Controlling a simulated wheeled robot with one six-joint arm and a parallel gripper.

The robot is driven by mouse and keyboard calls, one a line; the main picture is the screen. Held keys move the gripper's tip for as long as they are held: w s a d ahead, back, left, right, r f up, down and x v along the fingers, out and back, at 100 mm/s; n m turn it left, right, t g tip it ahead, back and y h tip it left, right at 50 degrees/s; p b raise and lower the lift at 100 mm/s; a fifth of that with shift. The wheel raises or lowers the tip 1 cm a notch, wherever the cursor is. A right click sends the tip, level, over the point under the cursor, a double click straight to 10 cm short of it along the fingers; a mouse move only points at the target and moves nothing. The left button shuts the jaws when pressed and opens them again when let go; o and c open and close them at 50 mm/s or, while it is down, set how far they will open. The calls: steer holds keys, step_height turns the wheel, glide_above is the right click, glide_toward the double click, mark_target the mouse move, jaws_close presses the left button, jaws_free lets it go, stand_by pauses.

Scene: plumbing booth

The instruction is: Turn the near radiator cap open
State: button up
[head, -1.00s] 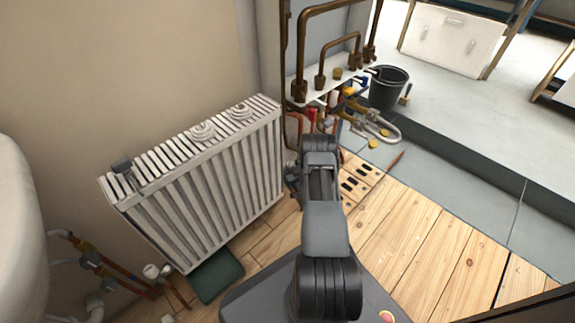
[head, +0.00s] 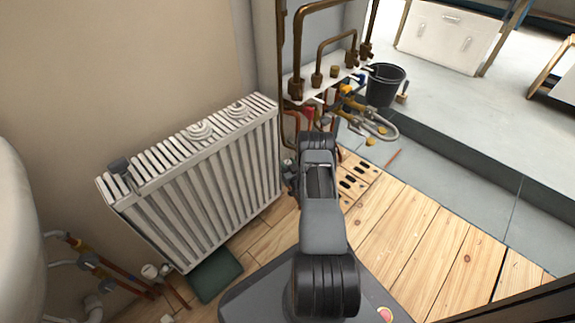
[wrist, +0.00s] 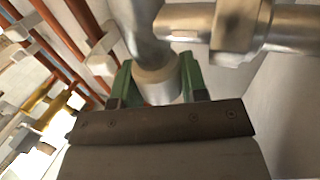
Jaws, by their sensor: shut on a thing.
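My gripper (wrist: 156,85) shows in the wrist view, with its two green fingers on either side of a round, pale metal cap (wrist: 160,74). It is shut on the cap, which sits at the end of a grey metal fitting (wrist: 145,30). The cap's far side is hidden. In the head view the white ribbed radiator (head: 205,185) stands against the wall on the left. My arm reaches past its right end, and the fingers and cap cannot be made out there.
Brown pipes (head: 318,45) and several valves stand beyond my arm, with a black bucket (head: 385,85) on the grey step. A green mat (head: 216,275) lies below the radiator.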

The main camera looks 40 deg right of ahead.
steer(key=shift+n+y, duration=0.3)
steer(key=shift+y, duration=0.2)
steer(key=n+y, duration=0.2)
steer(key=y, duration=0.1)
steer(key=n+y, duration=0.1)
steer(key=y, duration=0.2)
steer(key=shift+n, duration=0.4)
steer(key=shift+n+g+y, duration=0.6)
steer(key=shift+n+y, duration=0.5)
steer(key=shift+y, duration=0.5)
steer(key=shift+n+g+y, duration=0.6)
steer(key=shift+n+y, duration=0.5)
steer(key=shift+y, duration=0.5)
steer(key=o, duration=0.9)
steer(key=shift+o, duration=0.2)
steer(key=p+v, duration=0.3)
steer(key=v, duration=1.1)
